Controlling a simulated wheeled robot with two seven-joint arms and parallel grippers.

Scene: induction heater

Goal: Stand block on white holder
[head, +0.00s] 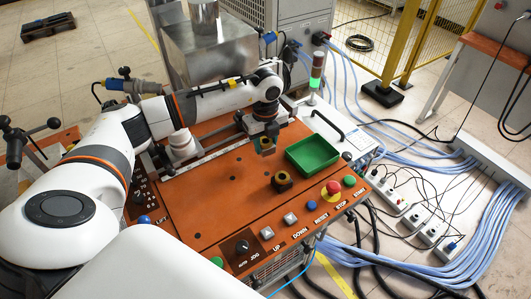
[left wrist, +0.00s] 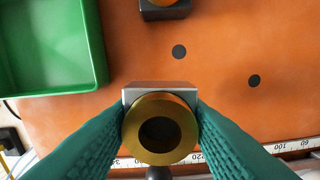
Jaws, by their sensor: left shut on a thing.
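My left gripper (head: 265,143) is over the back of the orange work surface, left of the green tray. In the left wrist view its teal fingers (left wrist: 160,135) are shut on a brass, ring-topped block (left wrist: 160,97) with a dark round hole. A pale grey square piece (left wrist: 160,86) shows just behind the brass ring; I cannot tell whether it is the white holder underneath or part of the block. A dark square piece with a brass top (head: 282,182) stands nearer the front; it also shows at the top of the left wrist view (left wrist: 165,13). My right gripper is out of view.
A green tray (head: 313,153) lies right of the gripper. A ruler strip (left wrist: 290,146) runs along the back of the surface. Buttons and a red stop knob (head: 333,187) line the front edge. The left half of the orange surface (head: 205,195) is clear.

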